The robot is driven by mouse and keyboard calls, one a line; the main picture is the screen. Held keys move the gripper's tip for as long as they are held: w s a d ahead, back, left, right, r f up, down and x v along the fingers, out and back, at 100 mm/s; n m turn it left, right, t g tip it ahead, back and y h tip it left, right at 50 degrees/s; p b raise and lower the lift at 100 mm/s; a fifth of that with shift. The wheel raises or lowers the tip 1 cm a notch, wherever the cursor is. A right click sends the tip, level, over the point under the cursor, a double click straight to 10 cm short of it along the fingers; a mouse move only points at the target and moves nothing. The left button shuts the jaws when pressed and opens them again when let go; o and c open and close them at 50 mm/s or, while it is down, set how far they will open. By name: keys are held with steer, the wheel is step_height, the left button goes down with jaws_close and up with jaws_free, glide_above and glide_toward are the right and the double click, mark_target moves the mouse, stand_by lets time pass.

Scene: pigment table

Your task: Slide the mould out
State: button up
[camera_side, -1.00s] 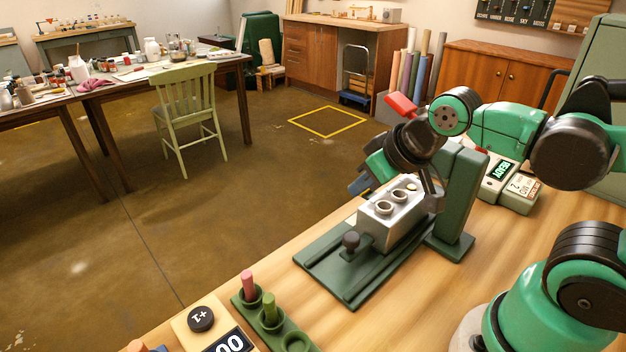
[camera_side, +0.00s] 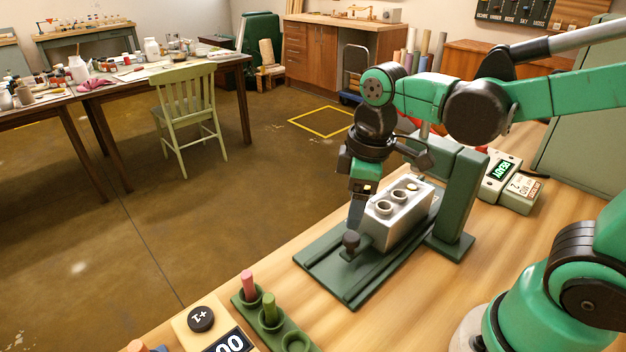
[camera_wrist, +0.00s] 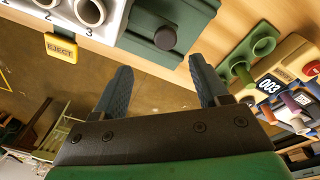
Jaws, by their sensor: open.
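The mould (camera_side: 400,226) is a pale grey metal block with round holes in its top. It sits on a green slide base (camera_side: 335,278) under a green press column (camera_side: 455,200). A dark round knob (camera_side: 350,240) stands at the mould's front end. The wrist view shows the mould's corner (camera_wrist: 110,22) with numbers by its holes, and the knob (camera_wrist: 166,38). My gripper (camera_side: 356,218) points down just above the knob. In the wrist view my gripper (camera_wrist: 160,72) is open and empty, its two fingers apart, with the knob beyond the tips and roughly between them.
A green holder (camera_side: 258,312) with pink and green sticks and an empty cup stands at the front. A counter box with a "+1" button (camera_side: 201,318) is beside it. A yellow EJECT tag (camera_wrist: 61,48) is by the mould. A READY box (camera_side: 508,182) stands behind right.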

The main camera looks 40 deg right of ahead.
mark_target(351, 236)
steer(key=shift+a+f+n+g, duration=0.15)
steer(key=shift+f+n+g, duration=0.15)
steer(key=shift+n+g, duration=0.45)
steer(key=shift+f, duration=2.75)
jaws_close()
